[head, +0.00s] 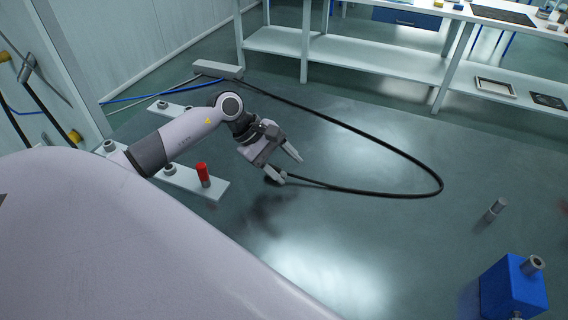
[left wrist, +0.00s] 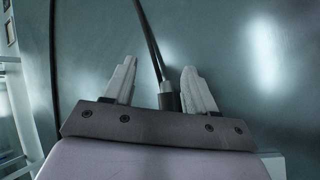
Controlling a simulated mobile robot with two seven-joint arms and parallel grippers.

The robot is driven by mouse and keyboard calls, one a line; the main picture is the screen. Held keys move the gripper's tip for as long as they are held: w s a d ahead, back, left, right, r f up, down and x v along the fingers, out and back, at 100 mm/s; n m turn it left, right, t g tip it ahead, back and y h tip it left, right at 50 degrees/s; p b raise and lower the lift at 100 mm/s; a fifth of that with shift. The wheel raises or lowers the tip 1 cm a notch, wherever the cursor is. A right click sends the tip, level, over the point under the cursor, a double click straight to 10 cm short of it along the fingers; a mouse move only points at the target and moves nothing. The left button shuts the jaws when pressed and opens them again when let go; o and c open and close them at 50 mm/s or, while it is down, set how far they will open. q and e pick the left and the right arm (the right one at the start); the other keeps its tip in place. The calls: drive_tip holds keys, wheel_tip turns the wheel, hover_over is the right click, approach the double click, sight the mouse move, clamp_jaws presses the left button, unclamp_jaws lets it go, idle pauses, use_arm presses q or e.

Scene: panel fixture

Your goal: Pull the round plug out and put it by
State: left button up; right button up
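My left gripper (head: 289,165) is over the grey floor in the head view, with its fingers spread. The left wrist view also shows the fingers (left wrist: 160,85) wide apart. A dark round plug (left wrist: 169,100) with a grey collar, on the end of a black cable (left wrist: 150,42), shows between them, nearer the right finger. In the head view the plug end is mostly hidden by the gripper, and the cable (head: 400,152) loops away to the right. I cannot tell whether the plug touches a finger or the floor. My right gripper is not in view.
White plates with round sockets (head: 168,168) lie at left, partly behind my arm. A red cylinder (head: 203,174) stands on one. A grey cylinder (head: 496,208) and a blue box (head: 514,290) are at right. White shelving (head: 370,58) stands behind. The middle floor is clear besides the cable.

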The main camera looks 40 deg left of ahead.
use_arm(q)
drive_tip(key=b+v, duration=0.1)
drive_tip(key=v, duration=0.6)
drive_tip(key=shift+s, duration=0.1)
